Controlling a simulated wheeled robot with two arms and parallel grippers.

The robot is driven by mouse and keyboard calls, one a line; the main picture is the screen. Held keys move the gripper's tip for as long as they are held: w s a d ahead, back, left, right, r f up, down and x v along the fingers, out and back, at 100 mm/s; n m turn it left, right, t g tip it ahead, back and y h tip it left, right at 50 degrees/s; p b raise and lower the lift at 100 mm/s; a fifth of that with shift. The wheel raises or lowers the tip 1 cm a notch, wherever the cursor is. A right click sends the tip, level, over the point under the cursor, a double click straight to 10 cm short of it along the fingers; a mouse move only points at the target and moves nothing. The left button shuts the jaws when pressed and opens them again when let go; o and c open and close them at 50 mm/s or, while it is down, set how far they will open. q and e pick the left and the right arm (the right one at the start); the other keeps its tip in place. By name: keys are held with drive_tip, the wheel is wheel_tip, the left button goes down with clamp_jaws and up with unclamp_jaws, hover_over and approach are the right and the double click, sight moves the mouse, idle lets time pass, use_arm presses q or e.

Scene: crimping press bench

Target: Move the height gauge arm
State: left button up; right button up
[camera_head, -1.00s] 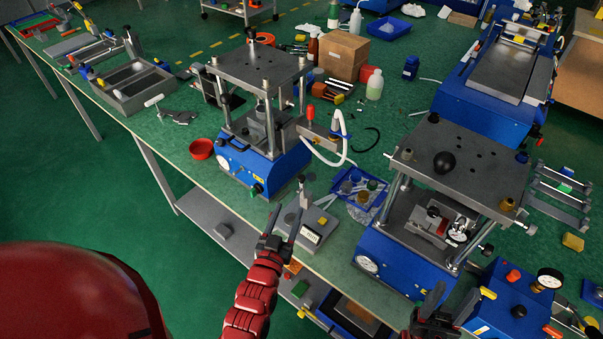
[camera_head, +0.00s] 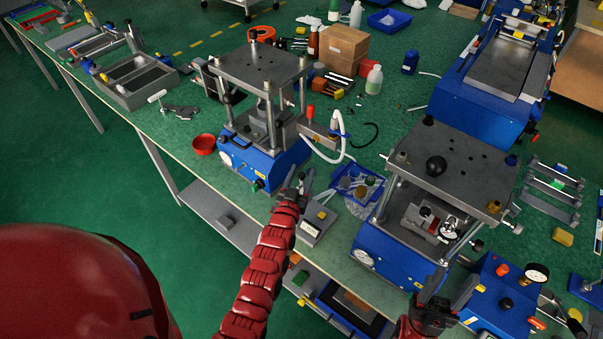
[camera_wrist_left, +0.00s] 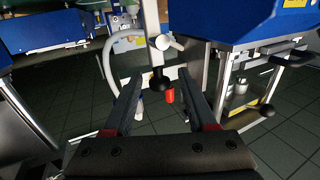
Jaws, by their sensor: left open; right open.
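A small grey gauge base (camera_head: 318,218) sits at the bench's front edge between the two blue presses. My left gripper (camera_head: 298,182) is in front of its upright post, which it mostly hides in the head view. In the left wrist view, a metal post (camera_wrist_left: 152,25) carries a white cylinder, a black knob (camera_wrist_left: 159,80) and a red-tipped piece (camera_wrist_left: 169,96); these look like the height gauge arm. The open fingers of my left gripper (camera_wrist_left: 160,85) straddle the knob; contact cannot be told. My right gripper (camera_head: 436,288) is open and empty by the right press.
The left press (camera_head: 262,160) stands behind my left gripper and the right press (camera_head: 400,262) to its right. A blue parts tray (camera_head: 345,186) lies between them, beside a white hose (camera_head: 325,157). A red bowl (camera_head: 203,145) is at the left.

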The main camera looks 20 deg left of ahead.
use_arm(q)
drive_tip(key=shift+c, duration=0.2)
clamp_jaws()
idle(1.2)
